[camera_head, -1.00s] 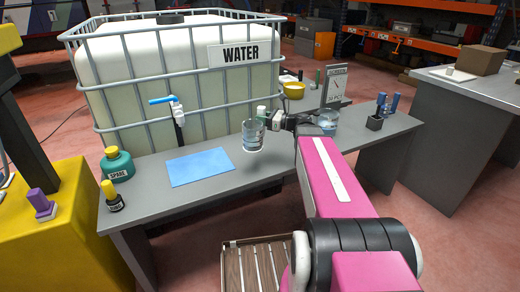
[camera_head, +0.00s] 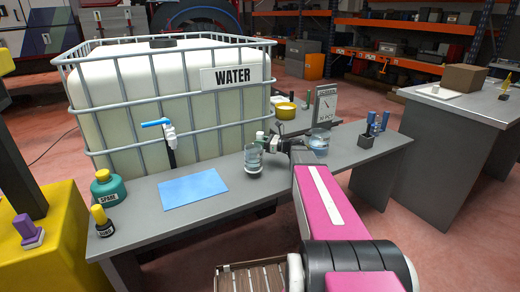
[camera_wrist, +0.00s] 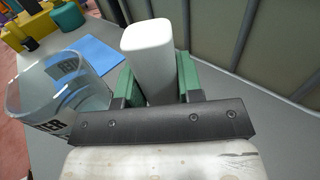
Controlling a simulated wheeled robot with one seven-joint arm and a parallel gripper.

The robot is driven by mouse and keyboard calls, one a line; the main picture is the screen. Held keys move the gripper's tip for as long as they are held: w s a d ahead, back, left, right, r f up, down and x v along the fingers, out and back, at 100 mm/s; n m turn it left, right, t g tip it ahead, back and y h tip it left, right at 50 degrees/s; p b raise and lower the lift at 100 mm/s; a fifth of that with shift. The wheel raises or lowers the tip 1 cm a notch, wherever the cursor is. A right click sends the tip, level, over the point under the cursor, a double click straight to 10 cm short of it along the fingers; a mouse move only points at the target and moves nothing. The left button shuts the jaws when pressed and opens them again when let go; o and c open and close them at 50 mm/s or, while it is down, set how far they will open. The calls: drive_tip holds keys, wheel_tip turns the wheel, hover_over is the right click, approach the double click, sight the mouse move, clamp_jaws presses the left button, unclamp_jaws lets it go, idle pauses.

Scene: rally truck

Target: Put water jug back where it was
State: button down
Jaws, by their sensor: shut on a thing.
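The water jug (camera_head: 253,158) is a clear vessel with dark lettering and a white handle, roughly upright over the grey table to the right of the blue mat. In the wrist view the jug (camera_wrist: 62,92) fills the left side, partly cut by the frame edge. My gripper (camera_head: 268,140) is shut on the jug's white handle. Its green fingers (camera_wrist: 155,80) sit on both sides of the handle in the wrist view. I cannot tell whether the jug's base touches the table.
The blue mat (camera_head: 193,188) lies left on the grey table (camera_head: 230,207). The caged water tank (camera_head: 170,100) stands behind, with a blue-handled tap (camera_head: 160,124). A clear container (camera_head: 319,141) and a pen cup (camera_head: 366,141) stand to the right. A green bottle (camera_head: 107,188) stands left.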

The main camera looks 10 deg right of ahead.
drive_tip(key=shift+f, duration=1.6)
drive_tip(key=c, duration=0.8)
unclamp_jaws()
drive_tip(key=shift+f, duration=0.15)
drive_tip(key=shift+r, duration=0.2)
drive_tip(key=v, duration=1.2)
